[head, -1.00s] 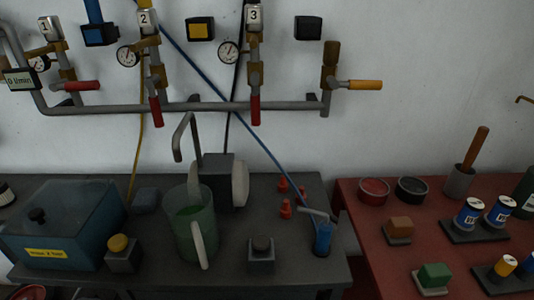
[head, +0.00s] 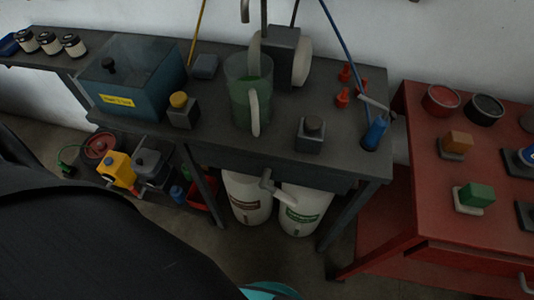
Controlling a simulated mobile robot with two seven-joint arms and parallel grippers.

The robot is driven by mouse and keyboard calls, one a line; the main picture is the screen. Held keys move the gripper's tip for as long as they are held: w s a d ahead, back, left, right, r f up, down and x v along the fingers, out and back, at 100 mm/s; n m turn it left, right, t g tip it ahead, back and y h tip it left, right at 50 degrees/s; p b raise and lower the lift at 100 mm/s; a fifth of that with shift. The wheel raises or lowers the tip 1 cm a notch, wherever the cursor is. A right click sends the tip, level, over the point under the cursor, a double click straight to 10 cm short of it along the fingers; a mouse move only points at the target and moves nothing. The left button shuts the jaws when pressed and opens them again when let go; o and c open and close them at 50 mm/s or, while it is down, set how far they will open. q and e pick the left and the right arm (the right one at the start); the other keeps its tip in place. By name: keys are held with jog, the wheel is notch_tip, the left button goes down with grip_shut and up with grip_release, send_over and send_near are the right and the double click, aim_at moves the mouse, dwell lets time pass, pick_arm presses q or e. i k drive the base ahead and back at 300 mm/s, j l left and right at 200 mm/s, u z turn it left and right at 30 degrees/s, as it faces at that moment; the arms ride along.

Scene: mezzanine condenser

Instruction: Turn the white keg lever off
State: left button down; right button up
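Two white kegs stand under the dark bench in the head view. The left keg (head: 246,200) has a brown label and the right keg (head: 301,206) has a green label. A grey handle-like piece (head: 268,184) sits between them at the top, tilted down to the right. I cannot tell which keg it belongs to or whether it is the lever. The bench hides part of the keg tops. Neither of my grippers is in view.
The dark bench (head: 290,90) overhangs the kegs, with legs on both sides. A green jug (head: 248,95) and a blue tank (head: 130,75) stand on it. A red table (head: 440,200) is to the right. A teal rounded object (head: 270,291) shows at the bottom edge.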

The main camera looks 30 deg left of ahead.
aim_at(275, 192)
jog(key=u, duration=0.7)
